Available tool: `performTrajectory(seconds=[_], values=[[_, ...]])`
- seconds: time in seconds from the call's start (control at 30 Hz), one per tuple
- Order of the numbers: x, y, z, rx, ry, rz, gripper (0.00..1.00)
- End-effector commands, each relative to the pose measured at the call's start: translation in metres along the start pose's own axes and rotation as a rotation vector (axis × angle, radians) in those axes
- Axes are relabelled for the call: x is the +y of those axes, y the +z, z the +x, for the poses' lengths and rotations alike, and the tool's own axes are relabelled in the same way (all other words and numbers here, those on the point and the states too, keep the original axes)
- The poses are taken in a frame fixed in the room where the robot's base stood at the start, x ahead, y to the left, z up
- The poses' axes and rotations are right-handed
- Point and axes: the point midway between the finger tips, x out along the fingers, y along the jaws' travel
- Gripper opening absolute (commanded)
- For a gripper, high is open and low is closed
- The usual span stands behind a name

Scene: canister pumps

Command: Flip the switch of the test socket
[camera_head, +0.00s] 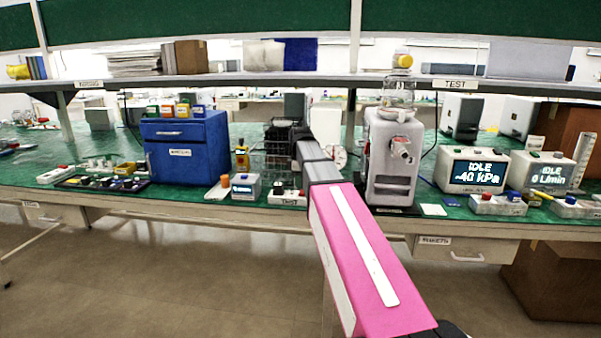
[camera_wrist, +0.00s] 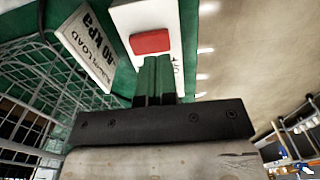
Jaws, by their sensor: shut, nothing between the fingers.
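The test socket (camera_head: 287,198) is a small white box labelled TEST at the front edge of the green bench, left of my arm in the head view. In the wrist view the white socket (camera_wrist: 122,18) carries a red switch (camera_wrist: 150,41). My gripper (camera_wrist: 155,62) is shut and empty, with its fingertips just below the red switch in that picture. I cannot tell whether they touch it. In the head view my arm hides the fingertips.
A wire rack (camera_head: 273,160) stands behind the socket; it also shows at left in the wrist view (camera_wrist: 45,95). A blue drawer cabinet (camera_head: 187,148) stands left and a grey pump (camera_head: 393,160) right. A shelf (camera_head: 250,79) spans above the bench.

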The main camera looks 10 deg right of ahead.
Motion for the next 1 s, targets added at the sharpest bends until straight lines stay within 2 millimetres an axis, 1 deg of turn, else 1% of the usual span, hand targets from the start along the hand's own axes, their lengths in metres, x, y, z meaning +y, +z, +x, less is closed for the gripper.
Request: performTrajectory(seconds=[0.03,0.1,0.23,0.63,0.83,1.0], values=[[-0.001,0.000,0.006,0.000,-0.001,0.000,0.00],[0.000,0.000,0.012,0.000,-0.001,0.000,0.00],[0.000,0.000,0.019,0.000,0.000,0.000,0.00],[0.000,0.000,0.021,0.000,0.002,0.000,0.00],[-0.005,0.001,0.029,0.000,0.074,0.000,0.00],[-0.002,0.000,0.029,0.000,0.066,0.000,0.00]])
